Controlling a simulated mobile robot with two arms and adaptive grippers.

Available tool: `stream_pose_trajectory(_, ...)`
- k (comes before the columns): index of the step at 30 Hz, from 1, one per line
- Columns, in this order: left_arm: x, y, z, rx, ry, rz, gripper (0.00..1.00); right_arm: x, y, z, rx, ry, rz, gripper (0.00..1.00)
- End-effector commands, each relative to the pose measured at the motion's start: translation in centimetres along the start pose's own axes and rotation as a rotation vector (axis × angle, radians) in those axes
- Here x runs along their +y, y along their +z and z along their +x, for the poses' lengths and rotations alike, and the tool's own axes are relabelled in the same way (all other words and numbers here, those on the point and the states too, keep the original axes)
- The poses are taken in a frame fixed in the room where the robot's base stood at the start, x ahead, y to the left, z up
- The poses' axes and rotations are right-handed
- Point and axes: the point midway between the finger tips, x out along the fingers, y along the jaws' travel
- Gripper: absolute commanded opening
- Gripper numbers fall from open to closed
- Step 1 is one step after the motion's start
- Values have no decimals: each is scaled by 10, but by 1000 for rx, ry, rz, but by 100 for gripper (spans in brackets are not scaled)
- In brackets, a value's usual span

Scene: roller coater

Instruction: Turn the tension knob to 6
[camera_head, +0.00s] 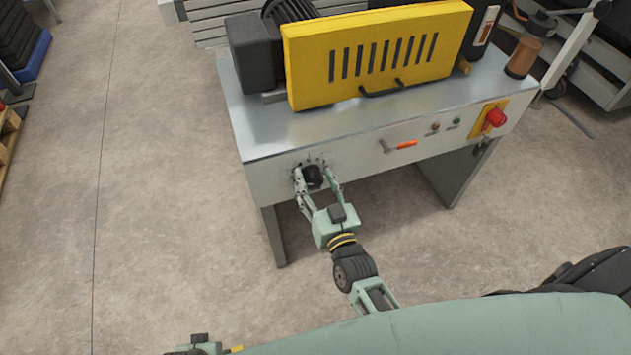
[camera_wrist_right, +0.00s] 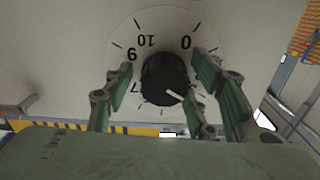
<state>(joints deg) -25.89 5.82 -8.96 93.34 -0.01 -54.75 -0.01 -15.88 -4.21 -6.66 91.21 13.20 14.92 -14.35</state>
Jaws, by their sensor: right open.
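The black tension knob (camera_head: 312,177) sits on the front panel of the grey machine, near its left end. In the right wrist view the knob (camera_wrist_right: 163,78) is in the middle of a white dial with 0, 10 and 7 readable. Its white pointer line slants to the lower right; the numbers there are hidden by my fingers. My right gripper (camera_head: 317,180) is open, with its fingers on both sides of the knob. Contact with the knob cannot be told. A small part of my left arm (camera_head: 200,345) shows at the bottom edge; its fingers are not clear.
Right of the knob on the panel are an orange-handled lever (camera_head: 400,146) and a red button on a yellow plate (camera_head: 491,120). The yellow guard (camera_head: 370,85) stands on the machine's top. A brown bottle (camera_head: 524,56) stands at the top's right end.

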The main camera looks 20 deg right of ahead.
Motion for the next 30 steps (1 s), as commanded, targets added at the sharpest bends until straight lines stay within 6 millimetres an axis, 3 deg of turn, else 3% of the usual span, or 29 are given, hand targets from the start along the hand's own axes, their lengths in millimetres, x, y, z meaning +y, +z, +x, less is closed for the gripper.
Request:
stream_pose_trajectory(3, 0, 0, 0, 0, 0, 0, 40, 0, 0, 0, -1, 0, 0, 51)
stream_pose_trajectory(18, 0, 2, 1, -3, 0, 0, 40, 1, 1, -1, -2, 1, -1, 9)
stream_pose_trajectory(30, 1, 10, 10, -11, 1, 3, 40, 2, 1, -1, -5, 2, 86, 9)
